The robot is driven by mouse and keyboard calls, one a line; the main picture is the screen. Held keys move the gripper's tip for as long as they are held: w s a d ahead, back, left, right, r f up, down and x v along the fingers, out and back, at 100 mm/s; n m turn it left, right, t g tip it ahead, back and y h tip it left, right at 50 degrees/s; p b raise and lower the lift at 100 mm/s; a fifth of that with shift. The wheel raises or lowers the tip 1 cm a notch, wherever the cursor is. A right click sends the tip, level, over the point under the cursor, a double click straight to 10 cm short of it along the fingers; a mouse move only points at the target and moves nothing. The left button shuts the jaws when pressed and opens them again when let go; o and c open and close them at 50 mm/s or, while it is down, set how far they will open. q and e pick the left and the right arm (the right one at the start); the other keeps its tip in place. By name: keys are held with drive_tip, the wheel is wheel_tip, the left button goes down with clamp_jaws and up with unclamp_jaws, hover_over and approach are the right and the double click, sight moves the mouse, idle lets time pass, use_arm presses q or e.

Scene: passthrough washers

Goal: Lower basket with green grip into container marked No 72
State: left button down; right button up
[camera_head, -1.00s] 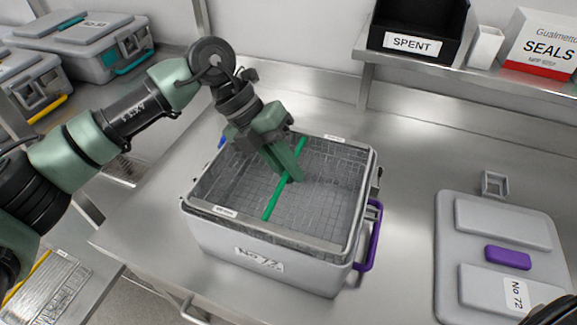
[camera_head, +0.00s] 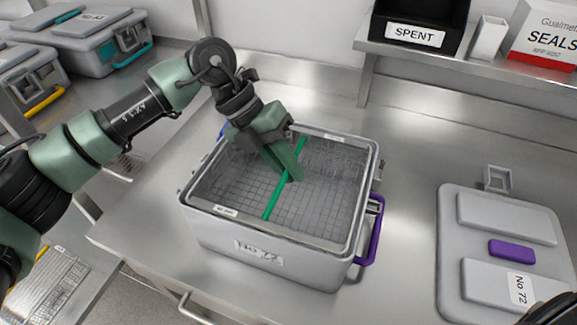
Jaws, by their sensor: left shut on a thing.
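The grey container marked No 72 (camera_head: 258,251) stands open on the steel bench, with a purple handle on its right side. The wire basket (camera_head: 240,195) is inside the container's walls; whether it touches the bottom cannot be told. Its green grip (camera_head: 272,200) runs across the middle of the basket. My left gripper (camera_head: 290,177) reaches down into the container and is shut on the green grip. The lid marked No 72 (camera_head: 480,235), with a purple block, lies flat on the bench at the right. My right gripper is not in view; only a dark part shows at the bottom right corner.
A shelf (camera_head: 470,62) at the back holds a black SPENT bin (camera_head: 415,15), a white cup and a SEALS box (camera_head: 540,40). A small grey square piece (camera_head: 497,179) lies above the lid. Other closed cases (camera_head: 95,50) stand at the left.

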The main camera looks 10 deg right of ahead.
use_arm(q)
drive_tip(key=shift+f+b, duration=2.85)
drive_tip(key=shift+f, duration=1.1)
idle(1.5)
idle(0.4)
drive_tip(key=c, duration=0.9)
unclamp_jaws()
drive_tip(key=shift+s, duration=0.1)
drive_tip(key=shift+a+f, duration=0.1)
drive_tip(key=shift+f, duration=0.05)
drive_tip(key=shift+r+p, duration=1.9)
drive_tip(key=shift+r, duration=1.8)
